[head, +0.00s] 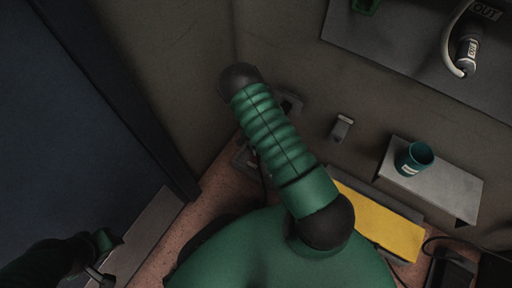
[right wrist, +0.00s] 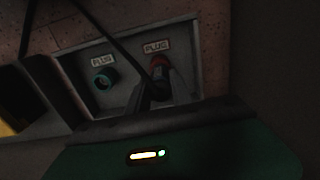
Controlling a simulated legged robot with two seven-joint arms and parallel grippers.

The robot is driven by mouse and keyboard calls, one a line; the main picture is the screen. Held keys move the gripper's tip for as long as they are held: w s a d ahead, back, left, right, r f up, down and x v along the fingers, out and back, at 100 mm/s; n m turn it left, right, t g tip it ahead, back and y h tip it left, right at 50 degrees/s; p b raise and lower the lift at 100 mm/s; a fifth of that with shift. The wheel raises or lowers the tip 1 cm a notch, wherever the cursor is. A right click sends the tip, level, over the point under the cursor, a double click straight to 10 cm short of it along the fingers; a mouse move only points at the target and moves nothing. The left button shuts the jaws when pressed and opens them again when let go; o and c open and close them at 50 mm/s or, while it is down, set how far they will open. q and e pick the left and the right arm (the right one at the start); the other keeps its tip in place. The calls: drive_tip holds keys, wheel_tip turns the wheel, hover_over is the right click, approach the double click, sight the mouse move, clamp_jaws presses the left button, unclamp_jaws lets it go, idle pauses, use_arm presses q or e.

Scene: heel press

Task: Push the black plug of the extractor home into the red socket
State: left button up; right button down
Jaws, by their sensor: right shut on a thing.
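In the right wrist view my right gripper (right wrist: 153,97) is shut on the black plug (right wrist: 160,82). The plug is at the red socket (right wrist: 157,61), which sits under a "PLUG" label on a grey panel. The plug and fingers cover the lower part of the socket, so I cannot tell how deep the plug sits. A dark cable runs from the upper left toward the plug. In the head view my own green arm covers the middle, and the plug and socket cannot be made out. My left gripper (head: 98,252) is low at the left; its jaws are unclear.
A teal socket (right wrist: 103,78) is left of the red one on the same panel. In the head view, a teal cup (head: 414,158) stands on a grey shelf (head: 458,186) at the right. A yellow panel (head: 376,226) lies below it. A dark wall fills the left.

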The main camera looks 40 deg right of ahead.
idle(0.6)
drive_tip(key=shift+f, duration=0.6)
drive_tip(key=c, duration=1.1)
unclamp_jaws()
drive_tip(key=shift+o, duration=0.2)
wheel_tip(320, 180, up, 17)
drive_tip(key=p, duration=0.9)
drive_tip(key=shift+f, duration=0.15)
drive_tip(key=shift+s, duration=0.1)
